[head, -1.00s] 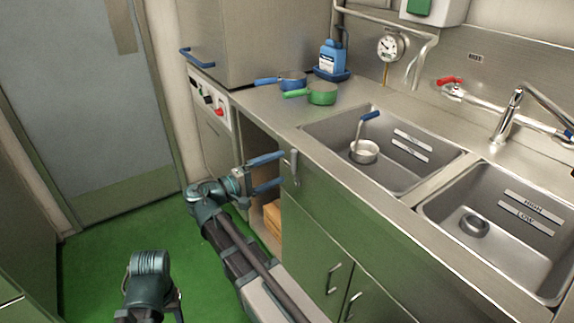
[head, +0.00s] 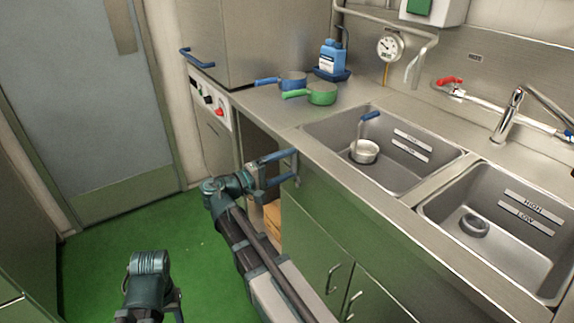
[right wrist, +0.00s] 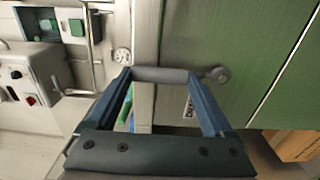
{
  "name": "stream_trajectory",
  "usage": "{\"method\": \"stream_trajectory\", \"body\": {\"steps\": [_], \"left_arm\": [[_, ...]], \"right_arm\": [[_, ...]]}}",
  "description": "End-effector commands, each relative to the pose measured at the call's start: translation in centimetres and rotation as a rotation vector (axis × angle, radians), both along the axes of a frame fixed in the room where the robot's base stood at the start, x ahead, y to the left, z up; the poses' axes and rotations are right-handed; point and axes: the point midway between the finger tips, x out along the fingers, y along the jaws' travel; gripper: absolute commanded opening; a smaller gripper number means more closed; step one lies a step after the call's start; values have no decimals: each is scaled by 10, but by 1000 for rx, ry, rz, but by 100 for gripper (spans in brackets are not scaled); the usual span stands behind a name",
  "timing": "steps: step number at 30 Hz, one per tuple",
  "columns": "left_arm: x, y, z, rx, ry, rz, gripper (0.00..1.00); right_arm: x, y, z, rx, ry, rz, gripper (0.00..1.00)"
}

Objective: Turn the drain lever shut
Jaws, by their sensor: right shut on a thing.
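The drain lever shows in the right wrist view as a grey bar (right wrist: 160,75) with a round end (right wrist: 217,73) against the metal and green front. My right gripper (head: 292,165) is at the counter front, just below the left sink's front edge. Its blue fingers are shut on the lever, one at each end of the grey bar in the right wrist view. In the head view the fingers hide most of the lever. Part of my left arm shows at the lower left of the head view. Its gripper fingers do not show.
An open cabinet bay with a brown box (head: 272,215) lies just below my right gripper. Green doors (head: 320,250) are to its right. The left sink (head: 395,165) holds a pot with a blue handle. A green pan (head: 321,94) stands on the counter. The green floor is clear.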

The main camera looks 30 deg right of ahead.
Motion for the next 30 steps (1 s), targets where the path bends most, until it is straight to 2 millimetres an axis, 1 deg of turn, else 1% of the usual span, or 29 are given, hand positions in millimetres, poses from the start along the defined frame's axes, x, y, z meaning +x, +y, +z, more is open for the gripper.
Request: {"method": "stream_trajectory", "body": {"steps": [1, 5, 6, 7, 8, 14, 20, 26, 30], "left_arm": [[0, 0, 0, 0, 0, 0, 50], [0, 0, 0, 0, 0, 0, 50], [0, 0, 0, 0, 0, 0, 50], [0, 0, 0, 0, 0, 0, 50], [0, 0, 0, 0, 0, 0, 50], [0, 0, 0, 0, 0, 0, 50], [0, 0, -1, 0, 0, 0, 50], [0, 0, -4, 0, 0, 0, 50], [0, 0, -8, 0, 0, 0, 50]], "right_arm": [[0, 0, 0, 1, 0, 0, 39], [0, 0, 0, 1, 0, 0, 15], [0, 0, 0, 1, 0, 0, 8], [0, 0, 0, 2, 0, 0, 3], [0, 0, 0, 2, 0, 0, 0], [1, 0, -1, 2, 6, 0, 0], [7, 1, -2, -4, 64, 0, 0], [20, 2, -4, -15, 203, 0, 0], [31, 3, -8, -25, 333, 0, 0]]}}
